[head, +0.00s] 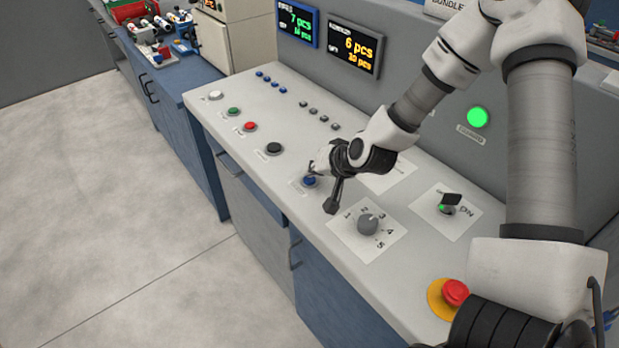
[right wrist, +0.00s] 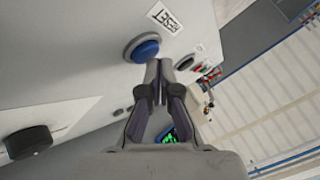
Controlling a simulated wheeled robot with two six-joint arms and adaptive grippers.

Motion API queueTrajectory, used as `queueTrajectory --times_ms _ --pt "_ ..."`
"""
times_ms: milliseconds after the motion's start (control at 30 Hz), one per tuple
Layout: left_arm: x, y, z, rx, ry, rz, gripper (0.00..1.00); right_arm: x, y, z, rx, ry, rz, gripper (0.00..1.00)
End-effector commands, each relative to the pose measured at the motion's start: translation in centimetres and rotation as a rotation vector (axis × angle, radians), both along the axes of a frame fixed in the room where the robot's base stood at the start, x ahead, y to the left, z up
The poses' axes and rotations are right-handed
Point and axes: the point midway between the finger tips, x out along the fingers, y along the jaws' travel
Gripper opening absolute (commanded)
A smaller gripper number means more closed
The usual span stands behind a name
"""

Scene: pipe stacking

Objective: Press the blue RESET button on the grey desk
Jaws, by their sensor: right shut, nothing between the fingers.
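The blue RESET button (head: 310,181) is on the grey desk (head: 290,215), near its front edge. It also shows in the right wrist view (right wrist: 145,49), with a RESET label (right wrist: 165,17) beside it. My right gripper (right wrist: 158,68) is shut and empty. In the right wrist view its fingertips overlap the lower edge of the button's picture; I cannot tell whether they touch it. In the head view the right gripper (head: 318,168) is right at the button and partly hidden by its own wrist. My left gripper is not in view.
A rotary dial (head: 368,222) and a switch (head: 447,208) lie to the right. A red emergency button (head: 454,292) on a yellow base is near the front. Black (head: 274,148), red (head: 250,126) and green (head: 233,111) buttons line the left. Two displays (head: 355,48) stand behind.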

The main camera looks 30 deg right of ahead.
Motion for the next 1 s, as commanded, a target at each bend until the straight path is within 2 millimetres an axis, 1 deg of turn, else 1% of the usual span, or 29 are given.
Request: queueTrajectory --times_ms 567,867,1000 --pt "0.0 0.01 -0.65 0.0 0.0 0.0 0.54 -0.02 0.01 -0.79 0.0 0.001 0.001 0.0" --pt "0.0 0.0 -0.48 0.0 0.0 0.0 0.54 -0.03 0.02 -0.63 0.0 0.001 0.001 0.0" --pt "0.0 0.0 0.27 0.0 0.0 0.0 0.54 -0.04 0.03 0.15 0.0 0.001 0.001 0.0"
